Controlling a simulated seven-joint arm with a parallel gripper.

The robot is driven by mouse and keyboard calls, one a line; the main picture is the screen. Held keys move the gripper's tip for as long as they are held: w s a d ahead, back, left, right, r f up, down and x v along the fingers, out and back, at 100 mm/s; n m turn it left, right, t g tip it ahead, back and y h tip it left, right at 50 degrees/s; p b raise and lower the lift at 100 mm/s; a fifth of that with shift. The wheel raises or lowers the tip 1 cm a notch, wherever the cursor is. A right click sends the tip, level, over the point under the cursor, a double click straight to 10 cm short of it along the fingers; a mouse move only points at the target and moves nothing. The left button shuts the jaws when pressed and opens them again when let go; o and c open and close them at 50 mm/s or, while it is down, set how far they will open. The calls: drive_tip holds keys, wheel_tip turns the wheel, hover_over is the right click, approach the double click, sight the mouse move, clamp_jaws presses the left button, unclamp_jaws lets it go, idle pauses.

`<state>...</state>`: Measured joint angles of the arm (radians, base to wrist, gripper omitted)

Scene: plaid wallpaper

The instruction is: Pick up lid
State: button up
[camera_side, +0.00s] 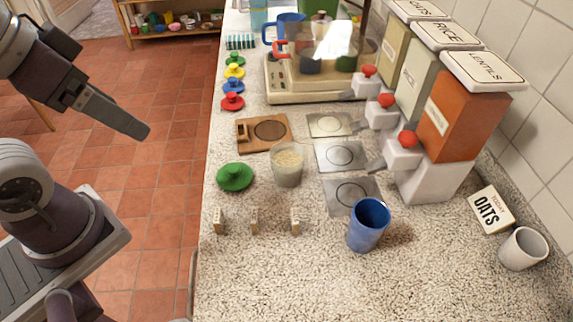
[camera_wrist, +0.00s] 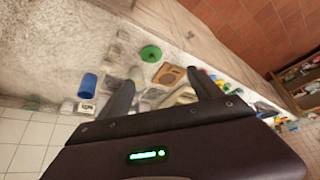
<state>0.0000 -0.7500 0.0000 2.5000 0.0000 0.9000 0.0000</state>
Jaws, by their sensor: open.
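A green lid (camera_side: 235,177) with a knob lies on the speckled counter near its left edge, beside a clear cup of pale grain (camera_side: 287,166). It also shows in the wrist view (camera_wrist: 151,53). Smaller lids, red (camera_side: 232,102), blue (camera_side: 234,86), yellow (camera_side: 235,72) and green (camera_side: 235,60), line the counter's left edge farther back. My gripper (camera_side: 143,132) is raised over the tiled floor, left of the counter and apart from every lid. In the wrist view its fingers (camera_wrist: 163,88) are spread with nothing held between them.
A wooden board (camera_side: 253,145) and metal plates (camera_side: 340,156) lie behind the cup. Dispensers (camera_side: 447,125) stand at right. A blue cup (camera_side: 368,224), small labelled blocks (camera_side: 254,220), an oats sign (camera_side: 490,209) and a white cup (camera_side: 523,249) stand nearer. The front counter is mostly clear.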

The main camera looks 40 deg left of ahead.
drive_tip(key=o, duration=0.5)
drive_tip(key=n+g, duration=0.6)
drive_tip(key=n, duration=1.6)
hover_over(233, 167)
wheel_tip(233, 167, down, 15)
drive_tip(key=shift+a+f, duration=0.15)
drive_tip(key=shift+f, duration=0.05)
drive_tip(key=f, duration=0.7)
drive_tip(key=shift+d, duration=0.2)
